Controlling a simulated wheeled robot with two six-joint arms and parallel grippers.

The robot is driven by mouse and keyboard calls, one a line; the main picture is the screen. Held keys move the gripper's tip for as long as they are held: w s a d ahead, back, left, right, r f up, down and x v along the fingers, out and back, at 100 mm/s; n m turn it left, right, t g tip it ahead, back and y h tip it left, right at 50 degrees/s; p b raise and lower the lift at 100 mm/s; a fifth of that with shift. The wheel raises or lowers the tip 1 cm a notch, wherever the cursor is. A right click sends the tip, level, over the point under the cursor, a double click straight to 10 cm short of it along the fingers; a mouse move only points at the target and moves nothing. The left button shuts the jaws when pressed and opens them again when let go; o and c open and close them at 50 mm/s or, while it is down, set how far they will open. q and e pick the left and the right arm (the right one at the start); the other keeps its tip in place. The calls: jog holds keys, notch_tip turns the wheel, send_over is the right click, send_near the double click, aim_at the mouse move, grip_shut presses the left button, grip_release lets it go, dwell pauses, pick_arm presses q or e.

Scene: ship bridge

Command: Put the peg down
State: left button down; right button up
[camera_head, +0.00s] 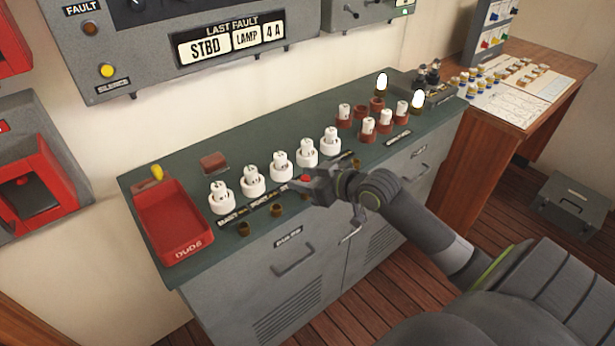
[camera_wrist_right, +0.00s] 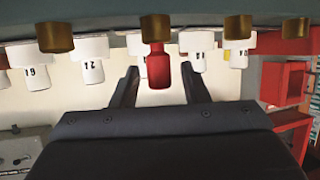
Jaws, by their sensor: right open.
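A red peg (camera_head: 305,178) stands at the front edge of the green counter, partly hidden by my right gripper (camera_head: 312,184). In the right wrist view, which looks upside down, the red peg (camera_wrist_right: 158,68) sits in line with a brass socket (camera_wrist_right: 156,28) and seems to stand in it. The fingers of my right gripper (camera_wrist_right: 160,92) are open, one on each side of the peg, with visible gaps. My left gripper is not in view.
White numbered fuses (camera_head: 280,164) stand in a row just behind the peg. Bare brass sockets (camera_head: 277,210) line the front edge. A red DUDS tray (camera_head: 172,222) is at the left end; red-based fuses (camera_head: 368,128) and lit lamps (camera_head: 417,99) are to the right.

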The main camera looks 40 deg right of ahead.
jog(key=shift+s+d+r, duration=0.1)
jog(key=shift+r, duration=0.35)
jog(key=p+v, duration=0.3)
jog(key=v, duration=0.8)
jog(key=shift+s, duration=0.35)
jog(key=shift+r, duration=0.15)
